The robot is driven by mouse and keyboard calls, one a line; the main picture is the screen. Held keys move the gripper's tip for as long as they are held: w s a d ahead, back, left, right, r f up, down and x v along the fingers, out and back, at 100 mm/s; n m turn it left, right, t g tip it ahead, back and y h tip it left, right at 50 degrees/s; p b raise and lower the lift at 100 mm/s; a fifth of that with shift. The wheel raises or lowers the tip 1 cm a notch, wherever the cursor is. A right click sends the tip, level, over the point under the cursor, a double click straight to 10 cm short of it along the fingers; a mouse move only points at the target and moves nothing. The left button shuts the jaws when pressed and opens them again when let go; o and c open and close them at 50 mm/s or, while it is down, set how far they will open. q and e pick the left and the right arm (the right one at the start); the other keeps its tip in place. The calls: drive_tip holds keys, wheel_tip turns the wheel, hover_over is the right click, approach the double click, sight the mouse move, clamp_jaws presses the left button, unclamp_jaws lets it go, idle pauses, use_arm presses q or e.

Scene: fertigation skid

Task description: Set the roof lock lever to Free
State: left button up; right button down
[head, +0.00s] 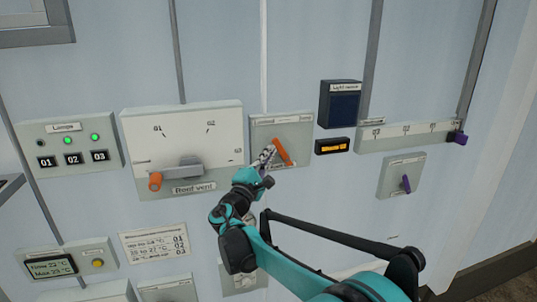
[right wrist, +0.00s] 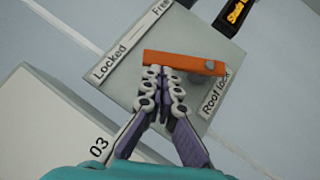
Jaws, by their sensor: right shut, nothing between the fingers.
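The roof lock panel (head: 298,128) is a grey plate on the wall. Its orange lever (head: 281,150) tilts up and left in the head view. In the right wrist view the lever (right wrist: 185,62) pivots near the "Roof lock" label (right wrist: 216,92), and its free end points closer to "Locked" (right wrist: 110,62) than to "Free" (right wrist: 160,10). My right gripper (head: 266,154) is shut and empty at the lever's left side. Its fingertips (right wrist: 165,72) overlap the lever's edge in the right wrist view; I cannot tell whether they touch. My left gripper is not in view.
Left of the lock is a large dial panel (head: 220,125) with an orange-tipped handle (head: 178,173). Right of it are a dark sensor box (head: 340,102), an amber display (head: 332,146), a slider scale (head: 395,137) and a purple-lever panel (head: 412,165). A lamp panel (head: 60,135) is farther left.

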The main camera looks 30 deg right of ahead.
sight(279, 143)
drive_tip(key=shift+d+r+m+g, duration=0.1)
drive_tip(key=shift+r+m+g, duration=0.15)
drive_tip(key=shift+m+g, duration=0.05)
drive_tip(key=r+m+p, duration=0.1)
drive_tip(key=d+m+g+y+p, duration=0.1)
drive_tip(key=p, duration=0.1)
drive_tip(key=shift+s+d+r+g, duration=0.1)
drive_tip(key=shift+s+r+g, duration=0.1)
drive_tip(key=shift+r+g, duration=0.15)
drive_tip(key=shift+s+d+r+m+g+y+p, duration=0.1)
drive_tip(key=shift+d+r+m+g+y+p, duration=0.3)
drive_tip(key=shift+m+p, duration=0.2)
drive_tip(key=shift+s+d+r+m+g+y+p, duration=0.15)
drive_tip(key=shift+d+m+g+y+p, duration=0.15)
drive_tip(key=shift+m+y+p, duration=0.25)
drive_tip(key=shift+s+d+r+m+y+p, duration=0.1)
drive_tip(key=shift+s+d+m+y+p, duration=0.1)
drive_tip(key=shift+d+m+y, duration=0.45)
drive_tip(key=shift+s+d+r+m+y+p, duration=0.1)
drive_tip(key=shift+d+m+y+p, duration=0.1)
drive_tip(key=shift+d, duration=0.8)
